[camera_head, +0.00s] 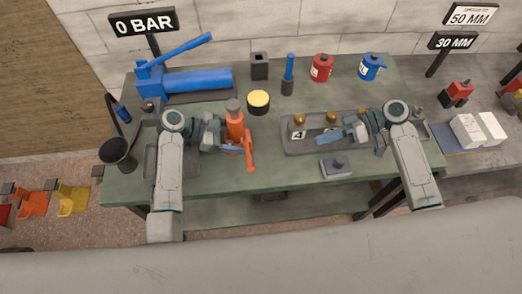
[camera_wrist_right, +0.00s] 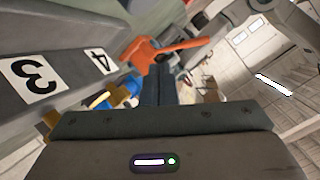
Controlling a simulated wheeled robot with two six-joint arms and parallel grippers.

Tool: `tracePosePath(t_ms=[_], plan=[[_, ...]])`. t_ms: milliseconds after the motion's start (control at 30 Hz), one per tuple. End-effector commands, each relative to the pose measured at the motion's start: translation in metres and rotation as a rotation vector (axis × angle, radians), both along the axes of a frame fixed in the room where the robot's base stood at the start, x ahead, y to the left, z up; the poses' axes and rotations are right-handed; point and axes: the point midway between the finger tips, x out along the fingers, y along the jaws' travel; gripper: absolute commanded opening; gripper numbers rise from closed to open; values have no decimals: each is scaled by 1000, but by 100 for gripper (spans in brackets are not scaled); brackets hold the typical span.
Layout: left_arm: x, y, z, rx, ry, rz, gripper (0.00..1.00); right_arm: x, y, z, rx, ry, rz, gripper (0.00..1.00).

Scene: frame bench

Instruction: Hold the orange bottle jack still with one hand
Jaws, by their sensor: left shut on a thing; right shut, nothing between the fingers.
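The orange bottle jack (camera_head: 235,122) stands upright on the green bench, with a grey top and an orange lever part (camera_head: 249,152) sticking out low at its front right. My left gripper (camera_head: 226,134) is shut on its left side; the exact contact is partly hidden. In the right wrist view the orange jack (camera_wrist_right: 165,50) appears beyond my fingers. My right gripper (camera_head: 328,137) is shut and empty over the grey numbered tray (camera_head: 292,149), apart from the jack. Its closed fingers (camera_wrist_right: 161,85) show in the right wrist view.
A blue hand pump (camera_head: 195,80) lies at the back left under a "0 BAR" sign. A yellow-topped can (camera_head: 258,101), red can (camera_head: 321,67) and blue can (camera_head: 370,66) stand further back. A grey block (camera_head: 337,165) sits near the front edge. A black cup (camera_head: 118,153) is at the left.

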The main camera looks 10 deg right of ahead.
Motion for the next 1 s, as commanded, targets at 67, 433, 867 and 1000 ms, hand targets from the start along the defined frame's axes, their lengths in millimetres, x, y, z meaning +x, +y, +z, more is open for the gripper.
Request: tracePosePath(t_ms=[67,433,867,1000], plan=[[-1,0,-1,0,3,-1,57,-1,31,16,126,-56,41,0],[-1,0,-1,0,3,-1,57,-4,78,52,363,-178,108,0],[-1,0,-1,1,3,-1,57,-5,88,52,364,-176,108,0],[-1,0,-1,1,3,-1,57,-7,109,51,366,-177,108,0]])
